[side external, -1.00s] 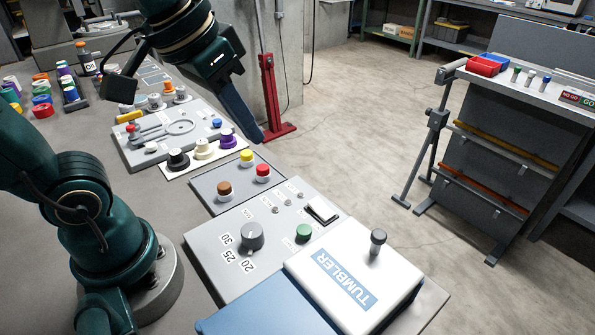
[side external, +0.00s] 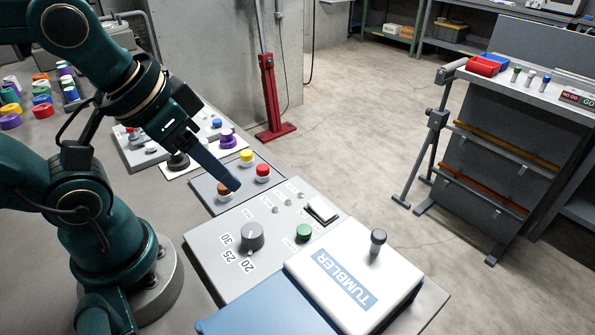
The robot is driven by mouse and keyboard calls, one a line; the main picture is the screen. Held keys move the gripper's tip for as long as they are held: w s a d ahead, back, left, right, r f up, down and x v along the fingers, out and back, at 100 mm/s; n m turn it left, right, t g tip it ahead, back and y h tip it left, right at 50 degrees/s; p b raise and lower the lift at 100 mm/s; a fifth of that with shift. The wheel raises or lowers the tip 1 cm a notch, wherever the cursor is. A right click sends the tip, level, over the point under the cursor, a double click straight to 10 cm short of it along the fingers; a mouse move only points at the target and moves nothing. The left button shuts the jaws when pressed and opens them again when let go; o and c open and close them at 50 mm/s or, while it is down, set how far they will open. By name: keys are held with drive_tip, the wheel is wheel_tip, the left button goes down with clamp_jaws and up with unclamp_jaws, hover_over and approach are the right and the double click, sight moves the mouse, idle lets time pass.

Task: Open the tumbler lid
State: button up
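The tumbler (side external: 262,305) is a blue box at the bottom of the side view. Its white lid (side external: 352,268), labelled TUMBLER, lies closed on top. A dark knob handle (side external: 378,241) stands up from the lid near its right corner. My gripper (side external: 236,186) is in the air beside the brown button, up and left of the lid and well apart from it. Its fingers show edge-on as one blue-grey bar, so I cannot tell whether they are open or shut. Nothing shows held at the tip.
A control panel (side external: 210,245) with a grey dial (side external: 251,236) and a green button (side external: 304,232) lies beside the lid. A plate with brown, yellow (side external: 246,156) and red (side external: 263,171) buttons is under my gripper. A red-trayed stand is far right. Air above the lid is clear.

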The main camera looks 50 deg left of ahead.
drive_tip(key=w+d+r, duration=0.2)
drive_tip(key=w+r, duration=0.3)
drive_tip(key=r, duration=0.2)
drive_tip(key=m+g, duration=0.3)
drive_tip(key=g, duration=0.2)
hover_over(379, 233)
drive_tip(key=f, duration=1)
drive_tip(key=shift+w+a, duration=0.1)
drive_tip(key=shift+w, duration=0.1)
drive_tip(key=shift+s+d+f, duration=0.2)
drive_tip(key=shift+f, duration=2.5)
clamp_jaws()
drive_tip(key=shift+a, duration=0.1)
